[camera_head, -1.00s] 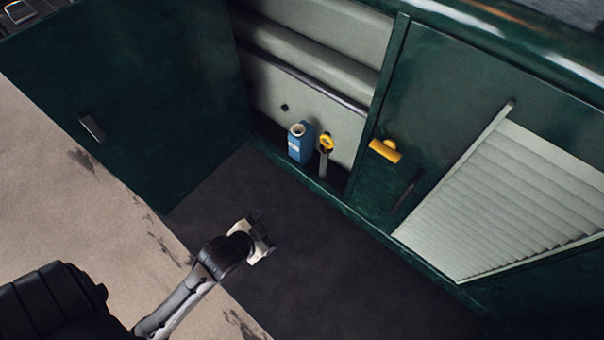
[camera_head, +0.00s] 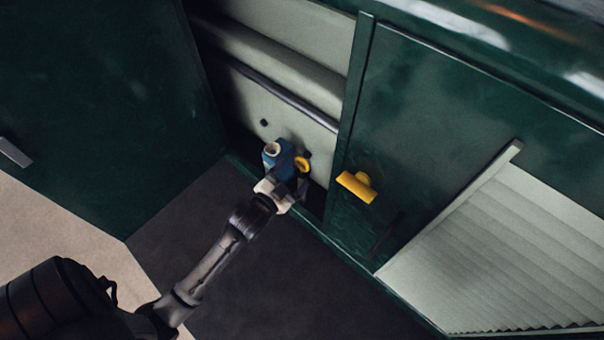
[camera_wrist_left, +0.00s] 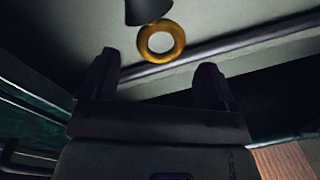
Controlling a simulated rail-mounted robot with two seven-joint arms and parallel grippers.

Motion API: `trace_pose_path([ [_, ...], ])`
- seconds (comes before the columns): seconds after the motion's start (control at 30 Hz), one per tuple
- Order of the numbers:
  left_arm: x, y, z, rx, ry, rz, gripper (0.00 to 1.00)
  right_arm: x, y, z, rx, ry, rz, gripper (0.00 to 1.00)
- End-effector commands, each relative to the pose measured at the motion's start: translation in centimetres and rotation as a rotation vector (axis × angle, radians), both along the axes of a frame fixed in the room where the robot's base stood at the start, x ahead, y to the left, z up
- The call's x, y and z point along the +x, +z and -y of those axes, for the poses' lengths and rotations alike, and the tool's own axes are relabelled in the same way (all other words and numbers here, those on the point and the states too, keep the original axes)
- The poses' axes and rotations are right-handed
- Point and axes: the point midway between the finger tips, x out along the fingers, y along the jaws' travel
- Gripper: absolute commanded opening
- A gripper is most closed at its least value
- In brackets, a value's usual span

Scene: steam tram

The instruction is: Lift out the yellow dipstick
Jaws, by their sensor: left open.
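My left gripper (camera_head: 294,182) is at the compartment opening, just in front of the dipstick and the blue container. Its two fingers (camera_wrist_left: 155,75) are spread apart with nothing between them. Whether a finger touches the tube cannot be told. My right gripper is not in view.
A yellow handle (camera_head: 357,186) sticks out of the green panel to the right. A green door (camera_head: 100,110) stands open at left. The dark floor (camera_head: 290,270) in front is clear.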

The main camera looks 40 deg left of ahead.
Motion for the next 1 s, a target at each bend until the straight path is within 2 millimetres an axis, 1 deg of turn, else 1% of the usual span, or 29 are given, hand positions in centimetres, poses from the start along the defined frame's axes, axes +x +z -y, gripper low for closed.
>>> trace_pose_path([
  [0.03,0.6,0.1,0.0,0.0,0.0,0.001,0.81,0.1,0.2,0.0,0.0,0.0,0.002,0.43],
  [0.1,1.2,0.1,-0.1,0.0,0.0,0.0,0.81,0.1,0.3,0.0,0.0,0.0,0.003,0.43],
  [0.33,2.2,0.2,-0.1,0.0,0.0,0.0,0.81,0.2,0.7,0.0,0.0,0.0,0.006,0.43],
  [0.53,4.8,0.6,-0.3,0.001,0.0,0.0,0.81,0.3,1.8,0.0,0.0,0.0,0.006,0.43],
  [0.7,6.5,0.4,-0.4,0.0,0.0,-0.001,0.81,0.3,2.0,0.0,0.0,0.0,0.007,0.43],
  [0.83,6.9,0.3,-0.4,0.0,0.0,-0.001,0.81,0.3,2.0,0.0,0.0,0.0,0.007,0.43],
  [1.0,6.9,0.2,-0.4,0.0,0.0,-0.001,0.81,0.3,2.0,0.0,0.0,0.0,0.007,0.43],
])
